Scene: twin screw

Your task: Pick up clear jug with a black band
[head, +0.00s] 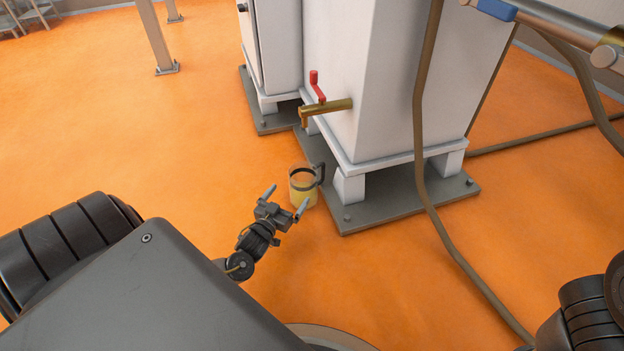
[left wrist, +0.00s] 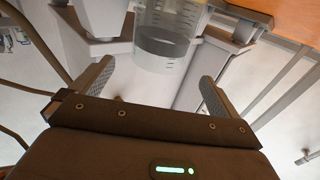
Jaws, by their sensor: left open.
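The clear jug with a black band and dark handle (head: 302,190) stands upright on the orange floor, in front of the white cabinet's base. Its lower part looks yellowish in the head view. My left gripper (head: 285,200) is open, its two fingers spread, just short of the jug on its near left side. In the left wrist view the jug (left wrist: 166,42) shows at the top, beyond and between the fingertips (left wrist: 155,78), with nothing between the fingers. My right gripper is out of view.
A white cabinet (head: 375,70) on a dark base plate (head: 420,203) stands right behind the jug. A brass tap (head: 326,110) with a red handle sticks out above the jug. A brown hose (head: 420,130) hangs at the right. The floor to the left is clear.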

